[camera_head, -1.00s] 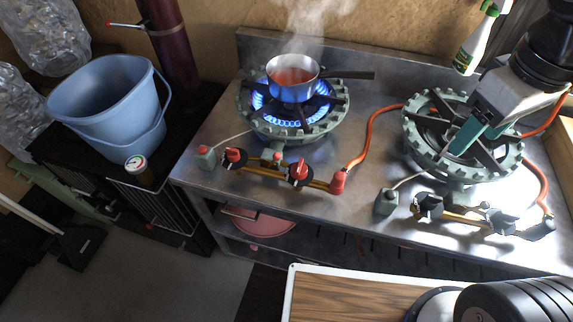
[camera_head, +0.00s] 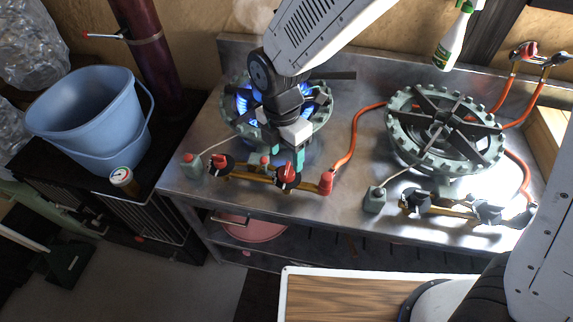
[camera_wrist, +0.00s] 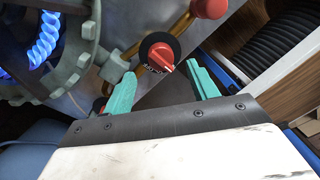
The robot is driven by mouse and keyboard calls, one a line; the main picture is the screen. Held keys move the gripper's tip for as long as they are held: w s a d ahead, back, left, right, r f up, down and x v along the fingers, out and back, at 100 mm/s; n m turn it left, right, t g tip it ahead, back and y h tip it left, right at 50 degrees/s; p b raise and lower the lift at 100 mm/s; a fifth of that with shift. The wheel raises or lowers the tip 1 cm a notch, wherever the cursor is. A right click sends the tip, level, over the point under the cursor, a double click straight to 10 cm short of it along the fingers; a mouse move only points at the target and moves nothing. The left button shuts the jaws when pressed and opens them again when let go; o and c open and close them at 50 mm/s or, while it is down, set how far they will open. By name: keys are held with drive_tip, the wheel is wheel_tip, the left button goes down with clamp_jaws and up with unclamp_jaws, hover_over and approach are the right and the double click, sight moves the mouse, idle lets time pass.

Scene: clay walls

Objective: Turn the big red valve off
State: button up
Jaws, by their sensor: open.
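The big red valve (camera_head: 288,175) is a red knob on a black dial, at the right of the front gas pipe of the left burner (camera_head: 325,118). In the wrist view the red valve (camera_wrist: 160,53) shows just beyond the fingertips, about between them. My gripper (camera_head: 287,155) points down just behind the valve. In the wrist view its teal fingers (camera_wrist: 160,73) are apart with nothing between them. A second red knob (camera_head: 220,164) sits further left on the pipe. Blue flame (camera_wrist: 45,40) burns in the left burner.
A red-capped fitting (camera_head: 326,183) stands right of the valve, with an orange hose (camera_head: 356,135) rising from it. The right burner (camera_head: 402,150) has black knobs and no visible flame. A blue bucket (camera_head: 85,115) and a spray bottle (camera_head: 452,40) stand aside.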

sight(287, 167)
drive_tip(key=f, duration=0.5)
drive_tip(key=shift+s+d, duration=0.1)
drive_tip(key=shift+d, duration=0.1)
drive_tip(key=c, duration=1)
